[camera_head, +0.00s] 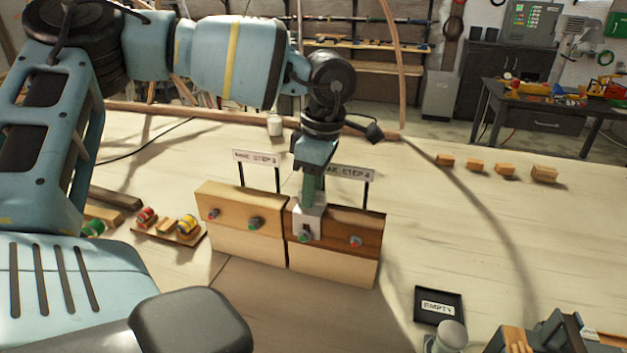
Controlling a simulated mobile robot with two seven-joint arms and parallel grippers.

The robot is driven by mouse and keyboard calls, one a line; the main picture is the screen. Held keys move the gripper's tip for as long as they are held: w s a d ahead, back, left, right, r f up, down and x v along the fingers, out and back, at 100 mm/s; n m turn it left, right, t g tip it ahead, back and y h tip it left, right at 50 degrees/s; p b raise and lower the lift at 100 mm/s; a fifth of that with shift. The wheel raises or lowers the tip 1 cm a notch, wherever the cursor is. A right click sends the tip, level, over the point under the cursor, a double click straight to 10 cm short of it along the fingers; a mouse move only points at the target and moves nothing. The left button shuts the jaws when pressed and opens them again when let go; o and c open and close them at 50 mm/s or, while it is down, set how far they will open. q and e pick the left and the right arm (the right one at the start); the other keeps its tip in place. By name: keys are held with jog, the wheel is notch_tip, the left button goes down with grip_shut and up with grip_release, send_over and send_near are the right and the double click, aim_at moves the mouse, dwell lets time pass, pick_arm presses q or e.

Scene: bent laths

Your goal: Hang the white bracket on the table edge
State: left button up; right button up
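My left gripper (312,186) points down in the middle of the view, over the right-hand wooden block. A small white bracket (308,221) is at its fingertips, and the fingers look closed on its upper part. The bracket overlaps the upper front of that block in the picture; I cannot tell whether it touches the wood. A red-green knob shows at the bracket's lower end. The pale table (420,215) stretches around the blocks.
Two wooden blocks, left (240,222) and right (340,245), stand side by side with small knobs and signs behind. A dark tray (455,294) marked EMPTY lies at the right front. Several wood pieces (504,169) lie back right. The table's middle right is clear.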

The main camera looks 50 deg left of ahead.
pick_arm(q)
grip_shut()
jog(key=shift+s+d+r, duration=0.1)
jog(key=shift+s+r, duration=0.05)
dwell(0.4)
jog(key=shift+r+p, duration=0.4)
jog(key=shift+r, duration=2.7)
